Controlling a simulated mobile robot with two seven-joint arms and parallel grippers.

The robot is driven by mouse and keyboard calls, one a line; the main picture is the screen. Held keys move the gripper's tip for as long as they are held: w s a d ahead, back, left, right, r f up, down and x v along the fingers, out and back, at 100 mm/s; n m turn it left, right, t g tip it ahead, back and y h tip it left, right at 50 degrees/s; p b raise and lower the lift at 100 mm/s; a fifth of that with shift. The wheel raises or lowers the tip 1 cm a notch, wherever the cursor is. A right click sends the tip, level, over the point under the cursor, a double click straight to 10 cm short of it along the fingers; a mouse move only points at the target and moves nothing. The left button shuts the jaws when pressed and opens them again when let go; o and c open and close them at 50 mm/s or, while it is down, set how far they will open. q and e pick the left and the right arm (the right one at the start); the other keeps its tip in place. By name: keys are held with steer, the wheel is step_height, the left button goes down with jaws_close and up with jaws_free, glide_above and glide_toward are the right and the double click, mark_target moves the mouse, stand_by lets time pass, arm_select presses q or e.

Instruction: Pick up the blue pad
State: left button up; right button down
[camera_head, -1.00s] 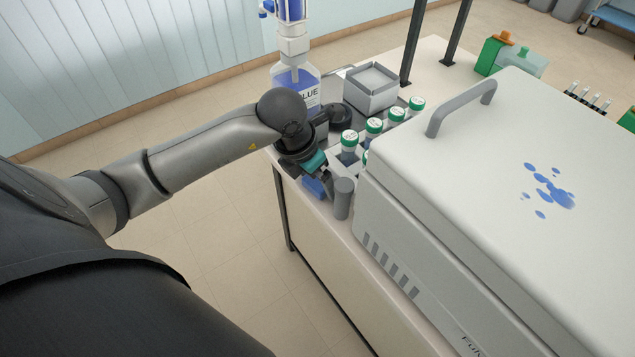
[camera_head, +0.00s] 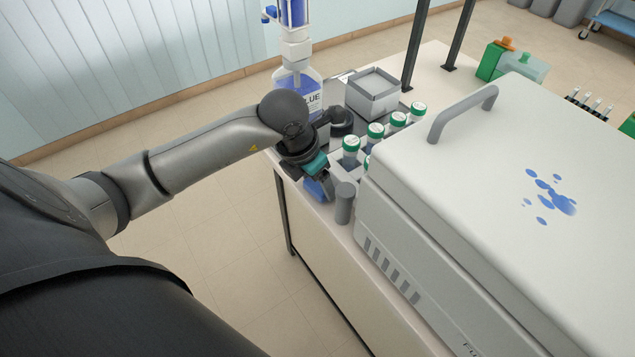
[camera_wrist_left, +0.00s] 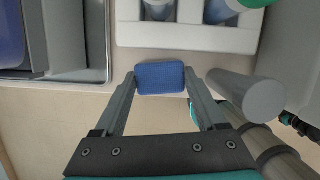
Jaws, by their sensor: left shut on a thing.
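The blue pad (camera_wrist_left: 160,77) is a small rounded block with a textured face, between my left gripper's fingertips in the left wrist view. My left gripper (camera_wrist_left: 160,82) is shut on it, one finger at each short side. In the head view the pad (camera_head: 314,189) shows partly beneath my left gripper (camera_head: 323,183), near the bench's left edge. I cannot tell whether the pad touches the bench. My right gripper is out of view.
A grey cylinder (camera_head: 344,203) stands close right of the gripper. Green-capped bottles (camera_head: 375,131) sit in a white rack (camera_wrist_left: 185,36) just beyond the pad. A large white machine (camera_head: 480,190) fills the right. A blue-liquid bottle (camera_head: 307,90) and grey box (camera_head: 372,98) stand behind.

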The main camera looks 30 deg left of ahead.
mark_target(317, 185)
arm_select(q)
step_height(317, 185, up, 19)
steer(key=p, duration=0.2)
steer(key=shift+r+p, duration=0.2)
steer(key=shift+p, duration=0.15)
